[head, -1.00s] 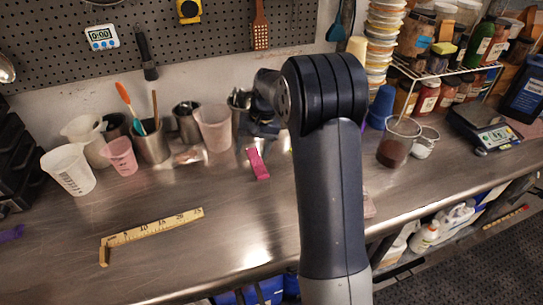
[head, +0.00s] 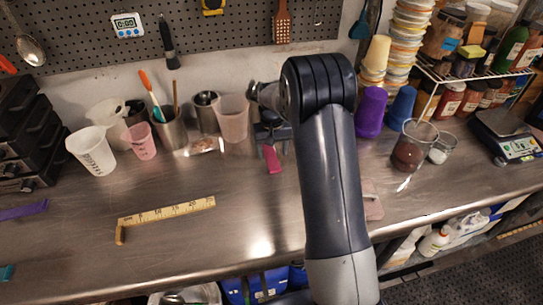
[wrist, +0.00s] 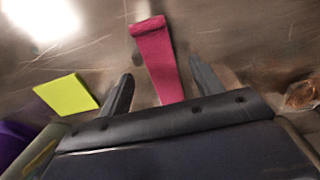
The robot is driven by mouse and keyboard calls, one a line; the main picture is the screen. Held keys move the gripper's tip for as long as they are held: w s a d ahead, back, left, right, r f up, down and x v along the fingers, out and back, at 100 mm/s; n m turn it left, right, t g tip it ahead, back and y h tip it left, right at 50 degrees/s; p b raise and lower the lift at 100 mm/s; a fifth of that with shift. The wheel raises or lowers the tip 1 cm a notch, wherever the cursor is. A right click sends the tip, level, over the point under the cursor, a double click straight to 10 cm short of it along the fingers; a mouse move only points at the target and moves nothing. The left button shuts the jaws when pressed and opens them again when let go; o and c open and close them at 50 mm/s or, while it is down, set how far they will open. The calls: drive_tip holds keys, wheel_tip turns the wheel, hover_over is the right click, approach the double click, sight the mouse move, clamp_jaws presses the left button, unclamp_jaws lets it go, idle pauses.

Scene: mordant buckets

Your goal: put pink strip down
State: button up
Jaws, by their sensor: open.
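The pink strip (head: 272,160) shows below my gripper (head: 271,135) in the head view, over the back-middle of the steel bench (head: 200,245). In the wrist view the strip (wrist: 158,60) runs from between my two dark fingers (wrist: 161,67) out past their tips. Its far end is folded or curled, close to the bench surface. Gaps show between the strip and both fingers, and my gripper is open. The strip's near end is hidden behind the gripper body. I cannot tell whether its whole length touches the bench.
A yellow-green pad (wrist: 66,94) lies left of the fingers in the wrist view. Cups and tool holders (head: 170,128) stand at the back left, a purple cup (head: 370,112) and a jar (head: 409,150) right of my arm. A folding ruler (head: 168,211) lies front left; bench around it is clear.

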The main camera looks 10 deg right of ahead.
drive_tip(key=shift+f, duration=1.15)
drive_tip(key=c, duration=1.1)
drive_tip(key=shift+r, duration=0.1)
